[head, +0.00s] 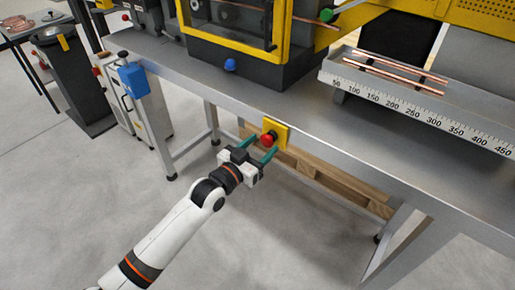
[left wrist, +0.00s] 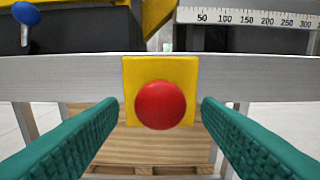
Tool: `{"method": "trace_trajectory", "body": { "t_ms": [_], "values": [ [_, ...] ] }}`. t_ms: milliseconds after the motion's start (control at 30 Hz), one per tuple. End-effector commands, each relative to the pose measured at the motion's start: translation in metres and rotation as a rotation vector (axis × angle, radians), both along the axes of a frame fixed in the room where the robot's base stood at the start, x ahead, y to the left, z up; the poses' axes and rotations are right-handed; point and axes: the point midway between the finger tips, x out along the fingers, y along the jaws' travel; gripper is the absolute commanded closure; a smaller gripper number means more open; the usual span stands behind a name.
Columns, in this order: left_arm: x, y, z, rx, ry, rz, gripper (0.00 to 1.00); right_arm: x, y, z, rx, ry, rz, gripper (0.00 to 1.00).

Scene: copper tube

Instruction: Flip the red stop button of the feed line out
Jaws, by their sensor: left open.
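The red stop button (head: 267,140) sits on a yellow plate (head: 283,132) on the front edge of the metal bench. In the left wrist view the red button (left wrist: 160,105) is centred on its yellow plate (left wrist: 131,72). My left gripper (head: 258,149) is open in front of the button, with one green finger on each side of it. In the left wrist view the fingers of the gripper (left wrist: 160,128) show a gap to the button on both sides. My right gripper is not in view.
The metal bench (head: 330,140) runs across the view. A blue knob (head: 230,65) stands on the machine's dark base and a blue box (head: 133,79) hangs at the bench's left end. Copper tubes (head: 390,76) lie in a ruled tray at right. A wooden pallet (head: 335,182) lies under the bench.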

Motion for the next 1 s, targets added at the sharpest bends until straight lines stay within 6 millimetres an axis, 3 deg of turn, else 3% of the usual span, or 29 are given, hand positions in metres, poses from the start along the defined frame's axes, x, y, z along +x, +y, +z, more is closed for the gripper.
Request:
{"method": "trace_trajectory", "body": {
  "t_ms": [167, 600, 800, 1000],
  "values": [
    [-0.011, 0.009, -0.002, 0.001, 0.002, 0.000, 0.41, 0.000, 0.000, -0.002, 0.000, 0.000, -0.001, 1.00],
    [-0.083, 0.060, -0.002, 0.002, 0.001, 0.000, 0.41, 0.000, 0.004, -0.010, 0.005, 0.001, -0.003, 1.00],
    [-0.097, 0.071, 0.000, 0.000, 0.000, 0.001, 0.41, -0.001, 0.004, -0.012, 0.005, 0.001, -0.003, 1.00],
    [-0.098, 0.072, 0.000, 0.000, 0.000, 0.001, 0.41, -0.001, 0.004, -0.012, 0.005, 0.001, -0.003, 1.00]
  ]
}}
